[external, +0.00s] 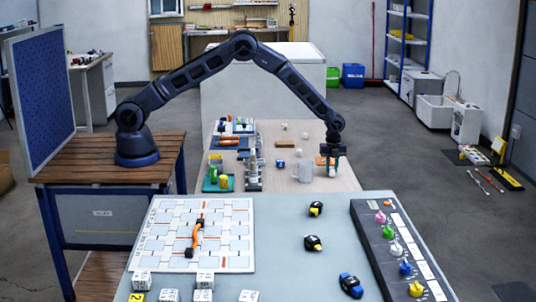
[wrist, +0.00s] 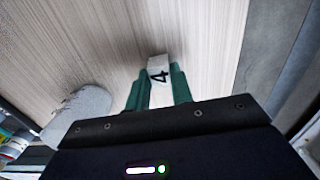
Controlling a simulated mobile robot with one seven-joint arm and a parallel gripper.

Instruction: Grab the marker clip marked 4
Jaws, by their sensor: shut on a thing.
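The marker clip marked 4 (wrist: 159,72) is a small white piece with a black 4, between the green fingers of my gripper (wrist: 158,88) in the wrist view. My gripper is shut on it, with the pale wood-grain tabletop behind. In the external view my gripper (external: 333,161) is low over the right side of the far wooden table (external: 345,182). The clip is too small to make out there. I cannot tell whether the clip touches the table.
A clear mug (external: 305,170) stands just left of my gripper. Colored parts and a rack (external: 254,172) crowd the table's left side. The nearer grey table holds a grid board (external: 240,212), tape measures (external: 313,243) and a dark strip with colored pieces (external: 375,240).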

